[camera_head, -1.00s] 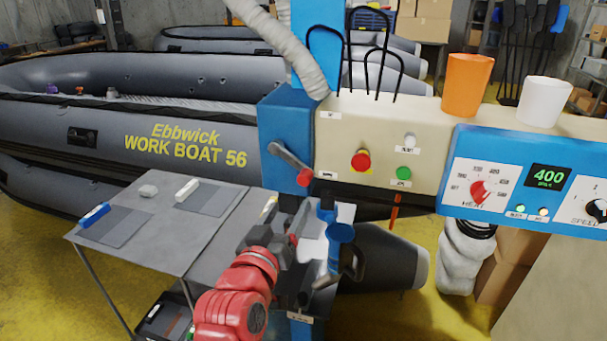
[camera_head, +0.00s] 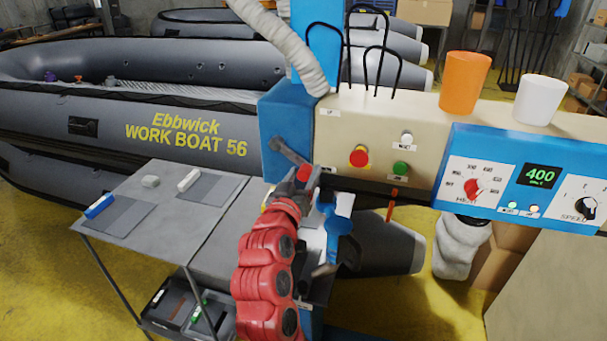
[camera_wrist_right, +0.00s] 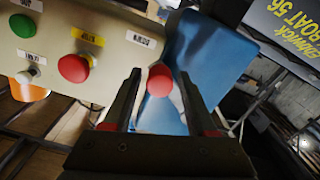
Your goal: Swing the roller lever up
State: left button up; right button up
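The roller lever (camera_head: 284,152) is a grey bar with a red knob at its end, on the side of a blue machine housing (camera_head: 283,118). It slants down to the right. My right gripper (camera_head: 298,180) is at the knob end, its arm coming from below. In the right wrist view the red knob (camera_wrist_right: 160,80) sits between the two dark fingers (camera_wrist_right: 161,92), with gaps on both sides, so the gripper is open. The lever bar is hidden behind the knob there. My left gripper is not in view.
A beige panel (camera_head: 335,140) with a red button (camera_head: 358,156) and a green button (camera_head: 400,168) is right of the lever. A blue machine part (camera_head: 336,225) is close to the right of my arm. A grey table (camera_head: 150,220) stands left.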

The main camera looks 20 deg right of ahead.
grip_shut()
jog(key=shift+r, duration=0.15)
dwell(1.0)
